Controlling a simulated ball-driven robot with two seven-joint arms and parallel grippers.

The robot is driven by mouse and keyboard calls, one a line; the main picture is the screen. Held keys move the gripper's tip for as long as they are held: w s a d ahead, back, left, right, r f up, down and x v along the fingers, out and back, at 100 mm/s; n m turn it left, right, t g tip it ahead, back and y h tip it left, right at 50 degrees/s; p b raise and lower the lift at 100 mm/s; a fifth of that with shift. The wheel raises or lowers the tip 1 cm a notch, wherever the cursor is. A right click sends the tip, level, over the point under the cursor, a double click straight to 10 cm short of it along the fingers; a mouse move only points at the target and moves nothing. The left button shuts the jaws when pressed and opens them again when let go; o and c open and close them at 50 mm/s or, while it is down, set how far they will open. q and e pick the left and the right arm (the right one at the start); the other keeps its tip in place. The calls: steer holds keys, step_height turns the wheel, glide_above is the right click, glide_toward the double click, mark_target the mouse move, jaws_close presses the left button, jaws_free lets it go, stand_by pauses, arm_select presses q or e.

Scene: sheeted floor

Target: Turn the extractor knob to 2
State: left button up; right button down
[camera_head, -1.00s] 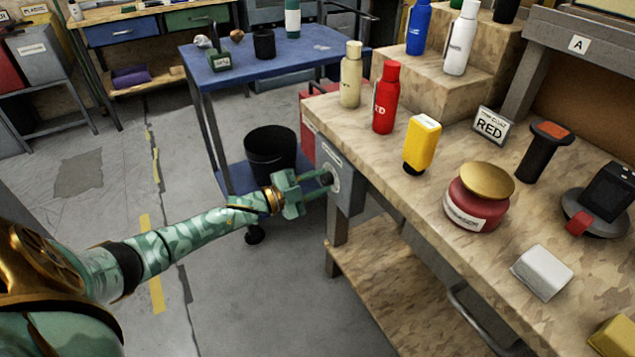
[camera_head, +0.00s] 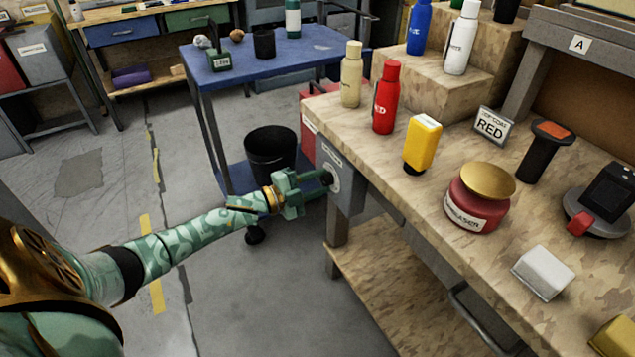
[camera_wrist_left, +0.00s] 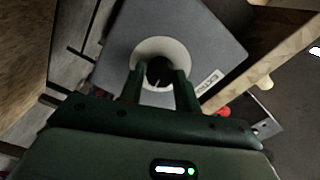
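The extractor knob (camera_wrist_left: 160,72) is a dark round knob with a pale mark, on a light disc on the grey extractor box (camera_wrist_left: 205,45). The box (camera_head: 347,197) hangs at the near left corner of the workbench in the head view. My left gripper (camera_head: 324,183) reaches it from the left. In the left wrist view, its two green fingers (camera_wrist_left: 160,82) lie on either side of the knob and appear shut on it. The numbers around the knob are too small to read. My right gripper is in neither view.
The wooden workbench (camera_head: 420,205) holds a red bottle (camera_head: 386,98), a yellow bottle (camera_head: 422,143) and a red jar with a gold lid (camera_head: 478,197). A blue cart (camera_head: 225,78) and black bin (camera_head: 270,153) stand behind my left arm. The floor at left is mostly clear.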

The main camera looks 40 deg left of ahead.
arm_select(q)
steer(key=o, duration=0.3)
steer(key=shift+s+a, duration=0.1)
steer(key=shift+s, duration=0.1)
steer(key=p+v, duration=0.4)
steer(key=v, duration=1.2)
steer(key=shift+p, duration=0.35)
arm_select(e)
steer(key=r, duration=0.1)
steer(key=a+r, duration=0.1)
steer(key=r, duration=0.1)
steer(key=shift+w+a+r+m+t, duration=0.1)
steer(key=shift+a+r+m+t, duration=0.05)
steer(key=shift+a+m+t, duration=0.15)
arm_select(q)
steer(key=shift+f, duration=0.1)
